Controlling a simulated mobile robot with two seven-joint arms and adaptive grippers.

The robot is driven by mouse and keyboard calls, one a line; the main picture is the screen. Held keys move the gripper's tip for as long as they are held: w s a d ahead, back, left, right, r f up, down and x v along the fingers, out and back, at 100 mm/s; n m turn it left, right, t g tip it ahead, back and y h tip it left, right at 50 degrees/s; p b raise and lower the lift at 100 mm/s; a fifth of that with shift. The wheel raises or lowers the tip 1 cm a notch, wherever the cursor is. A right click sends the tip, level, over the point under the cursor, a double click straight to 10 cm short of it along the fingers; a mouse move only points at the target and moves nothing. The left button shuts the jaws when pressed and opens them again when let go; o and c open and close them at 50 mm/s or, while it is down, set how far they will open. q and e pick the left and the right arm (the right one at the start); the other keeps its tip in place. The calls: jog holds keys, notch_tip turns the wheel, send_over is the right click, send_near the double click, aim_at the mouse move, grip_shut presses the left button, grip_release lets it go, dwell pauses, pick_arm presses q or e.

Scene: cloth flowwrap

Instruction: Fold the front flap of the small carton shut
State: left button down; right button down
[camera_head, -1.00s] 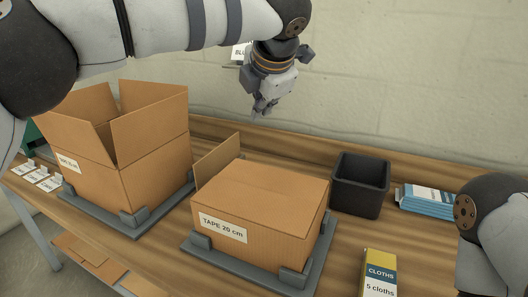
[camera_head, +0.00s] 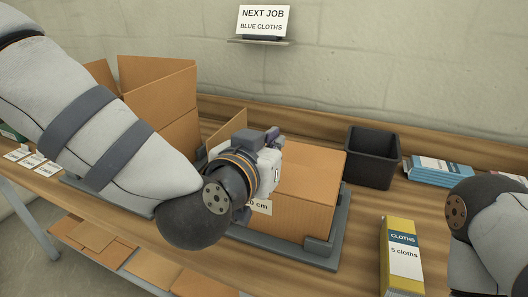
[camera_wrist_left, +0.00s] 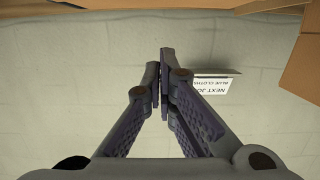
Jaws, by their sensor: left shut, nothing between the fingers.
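The small carton (camera_head: 285,222) sits in a grey holder on the bench, partly hidden behind my left arm and gripper. Its top (camera_head: 318,172) looks covered by a flat panel, and a flap at its left (camera_head: 223,132) stands up. I cannot make out a separate front flap. My left gripper (camera_head: 268,160) is over the carton's left front part, covering some of its label; its fingertips are hidden in the head view. In the left wrist view the fingers (camera_wrist_left: 161,75) are shut and empty, with brown cardboard (camera_wrist_left: 300,65) at the right edge. My right gripper is out of view.
A taller open carton (camera_head: 165,95) stands at the left behind my arm. A black bin (camera_head: 373,158), blue packs (camera_head: 440,170) and a yellow cloths box (camera_head: 402,258) are to the right. A sign (camera_head: 264,20) is on the wall.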

pick_arm(q)
jog(key=shift+f+x, duration=0.25)
jog(key=shift+x, duration=0.9)
jog(key=shift+w+d+f+b, duration=0.15)
jog(key=shift+f+b, duration=0.1)
jog(key=shift+f, duration=0.35)
jog(key=shift+w+a+f+b, duration=0.1)
jog(key=shift+w+f+b, duration=0.1)
jog(key=shift+f, duration=1)
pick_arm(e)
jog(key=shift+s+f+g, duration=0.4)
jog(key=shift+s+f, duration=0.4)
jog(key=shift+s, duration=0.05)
pick_arm(q)
jog(key=shift+r, duration=0.1)
jog(key=shift+f, duration=0.65)
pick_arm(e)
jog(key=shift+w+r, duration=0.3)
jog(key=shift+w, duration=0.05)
